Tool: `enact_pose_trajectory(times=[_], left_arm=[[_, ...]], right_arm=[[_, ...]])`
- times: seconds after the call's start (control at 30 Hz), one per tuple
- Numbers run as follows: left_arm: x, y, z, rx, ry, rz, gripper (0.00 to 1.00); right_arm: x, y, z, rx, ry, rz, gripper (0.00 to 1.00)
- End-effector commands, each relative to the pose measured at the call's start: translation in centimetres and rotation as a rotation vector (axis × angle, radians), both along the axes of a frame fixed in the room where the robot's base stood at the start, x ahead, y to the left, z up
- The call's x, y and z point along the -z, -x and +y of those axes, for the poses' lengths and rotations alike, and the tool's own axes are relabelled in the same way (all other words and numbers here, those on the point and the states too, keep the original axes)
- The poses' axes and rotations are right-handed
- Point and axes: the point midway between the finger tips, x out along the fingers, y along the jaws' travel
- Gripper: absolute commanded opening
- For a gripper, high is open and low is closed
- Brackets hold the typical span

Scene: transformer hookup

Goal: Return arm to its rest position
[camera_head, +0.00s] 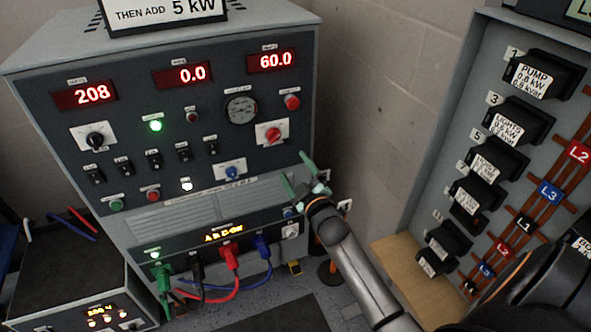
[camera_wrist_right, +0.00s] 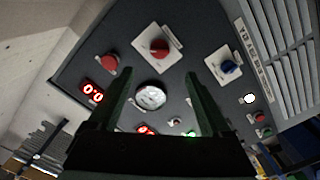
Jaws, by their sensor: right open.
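My right gripper (camera_head: 306,180) is in front of the lower right part of the grey control cabinet (camera_head: 50,62). Its green fingers are spread apart with nothing between them. In the right wrist view my gripper (camera_wrist_right: 158,90) is also open and empty, facing the panel. Beyond the fingers are a round gauge (camera_wrist_right: 151,95), a red knob (camera_wrist_right: 159,48) and a blue knob (camera_wrist_right: 231,67). The fingers look apart from the panel. My left gripper is not in view.
The cabinet displays (camera_head: 272,62) read 208, 0.0 and 60.0. Green, black, red and blue plugs (camera_head: 229,256) with cables sit along its bottom. A breaker panel (camera_head: 447,110) with labelled black breakers (camera_head: 525,120) stands at right. A black-topped box (camera_head: 70,265) stands at lower left.

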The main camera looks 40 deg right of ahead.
Motion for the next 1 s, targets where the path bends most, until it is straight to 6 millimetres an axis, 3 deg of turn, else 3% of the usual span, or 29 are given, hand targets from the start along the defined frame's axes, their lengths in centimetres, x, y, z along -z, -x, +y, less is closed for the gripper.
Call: enact_pose_trajectory(times=[0.33, 0.47, 0.57, 0.7, 0.8, 0.9, 1.0], left_arm=[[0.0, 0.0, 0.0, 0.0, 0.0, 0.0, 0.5], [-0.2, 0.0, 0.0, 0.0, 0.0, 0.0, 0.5], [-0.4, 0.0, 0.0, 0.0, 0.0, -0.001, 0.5], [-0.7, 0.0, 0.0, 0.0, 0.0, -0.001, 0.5], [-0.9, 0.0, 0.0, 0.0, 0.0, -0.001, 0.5], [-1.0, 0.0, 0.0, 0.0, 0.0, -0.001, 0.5], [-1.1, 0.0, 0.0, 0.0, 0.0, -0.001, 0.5]], right_arm=[[0.1, 0.1, 0.1, -0.001, -0.003, 0.003, 0.83], [2.3, 1.7, 1.5, -0.025, -0.055, 0.053, 0.83], [6.2, 4.9, 4.1, -0.06, -0.161, 0.15, 0.83], [12.2, 11.8, 9.2, -0.106, -0.369, 0.333, 0.83], [15.4, 17.1, 12.7, -0.12, -0.517, 0.463, 0.83], [17.4, 21.7, 15.6, -0.122, -0.638, 0.573, 0.83], [18.4, 25.0, 17.6, -0.117, -0.723, 0.65, 0.83]])
